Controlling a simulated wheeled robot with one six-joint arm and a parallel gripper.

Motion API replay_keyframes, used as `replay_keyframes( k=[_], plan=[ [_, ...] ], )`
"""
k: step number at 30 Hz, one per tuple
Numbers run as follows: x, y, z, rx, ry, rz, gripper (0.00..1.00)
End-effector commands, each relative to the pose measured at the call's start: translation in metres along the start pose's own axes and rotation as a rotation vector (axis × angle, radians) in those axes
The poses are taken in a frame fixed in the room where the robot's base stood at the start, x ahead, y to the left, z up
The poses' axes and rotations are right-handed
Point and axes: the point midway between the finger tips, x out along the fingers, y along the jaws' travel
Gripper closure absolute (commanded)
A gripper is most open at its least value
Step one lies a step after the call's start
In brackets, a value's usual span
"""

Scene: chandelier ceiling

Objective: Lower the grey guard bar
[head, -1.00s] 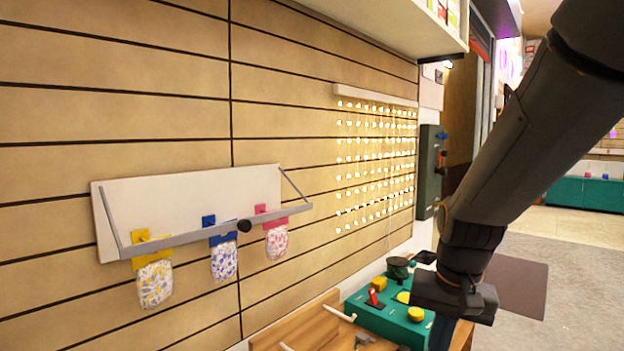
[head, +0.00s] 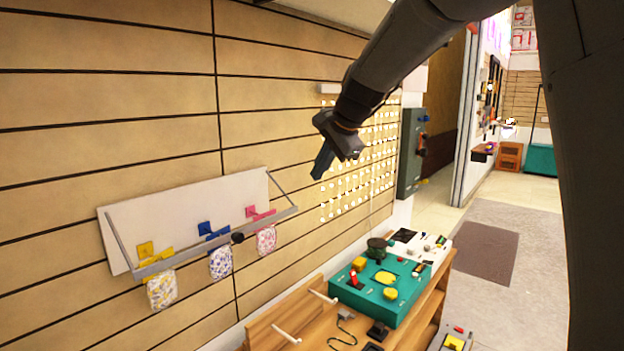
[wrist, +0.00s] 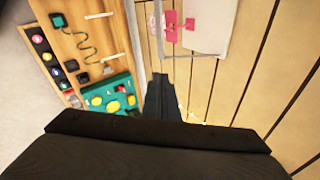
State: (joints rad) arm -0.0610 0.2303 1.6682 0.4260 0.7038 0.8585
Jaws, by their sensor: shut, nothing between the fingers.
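The grey guard bar (head: 187,254) runs across the front of a white panel (head: 180,215) on the slatted wall, at the left of the head view. In the wrist view, my closed fingers (wrist: 162,98) point towards the wall, and part of the panel (wrist: 208,28) shows at the top.
A string of lights (head: 375,165) covers the wall behind my gripper. Below, a wooden bench (head: 262,325) with pegs holds a teal box (head: 385,298) with yellow and red controls. A dark green panel (head: 409,150) is mounted farther right. The space before the bar looks clear.

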Motion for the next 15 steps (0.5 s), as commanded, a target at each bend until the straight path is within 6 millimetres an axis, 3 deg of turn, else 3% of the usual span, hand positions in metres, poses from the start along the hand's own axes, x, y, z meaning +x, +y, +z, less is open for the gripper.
replay_keyframes(
  k=[15],
  plan=[
    [0.094, 0.002, 0.001, -0.002, -0.001, 0.005, 1.0]
  ],
)
